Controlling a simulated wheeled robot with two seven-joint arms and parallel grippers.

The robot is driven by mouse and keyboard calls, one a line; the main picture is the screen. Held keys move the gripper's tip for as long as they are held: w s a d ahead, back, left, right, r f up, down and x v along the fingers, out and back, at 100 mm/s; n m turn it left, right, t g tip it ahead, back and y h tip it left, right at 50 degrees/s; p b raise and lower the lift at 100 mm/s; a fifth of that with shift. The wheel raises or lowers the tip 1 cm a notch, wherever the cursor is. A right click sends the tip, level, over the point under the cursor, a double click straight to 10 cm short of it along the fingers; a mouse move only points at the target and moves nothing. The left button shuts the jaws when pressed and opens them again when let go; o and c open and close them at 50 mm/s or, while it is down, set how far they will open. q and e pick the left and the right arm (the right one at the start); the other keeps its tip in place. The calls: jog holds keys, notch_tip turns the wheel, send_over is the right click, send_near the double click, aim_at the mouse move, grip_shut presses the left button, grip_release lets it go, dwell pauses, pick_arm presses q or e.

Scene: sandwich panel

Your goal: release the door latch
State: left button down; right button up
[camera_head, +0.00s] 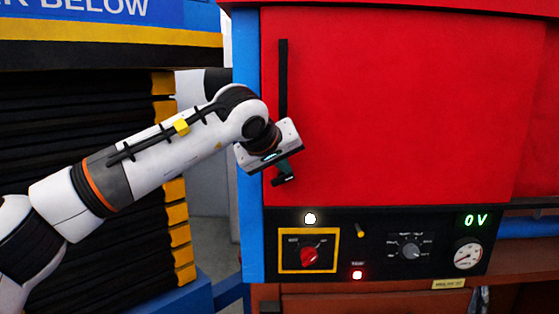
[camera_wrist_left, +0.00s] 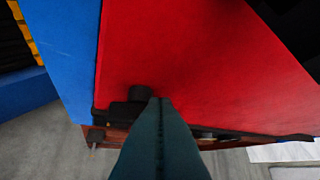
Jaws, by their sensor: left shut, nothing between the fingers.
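The red door (camera_head: 400,110) fills the upper right of the head view and looks closed. A long black vertical bar handle (camera_head: 283,75) is on its left side. A small black piece (camera_head: 284,181), which looks like the latch, is low on the door's left side. My left gripper (camera_head: 283,168) is shut and empty, its teal fingers right at this piece; I cannot tell whether they touch. In the left wrist view, the shut fingers (camera_wrist_left: 160,115) point along the red door face, and a dark block (camera_wrist_left: 128,113) shows just left of them. My right gripper is not in view.
A blue post (camera_head: 248,220) stands left of the door. Black-and-yellow stacked layers (camera_head: 90,110) fill the left.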

pick_arm(q)
jog(key=shift+d, duration=0.25)
jog(key=shift+r+p, duration=0.65)
jog(key=shift+r, duration=0.2)
jog(key=shift+s, duration=0.1)
jog(key=b+v, duration=0.5)
jog(key=v, duration=0.7)
jog(key=shift+f, duration=0.1)
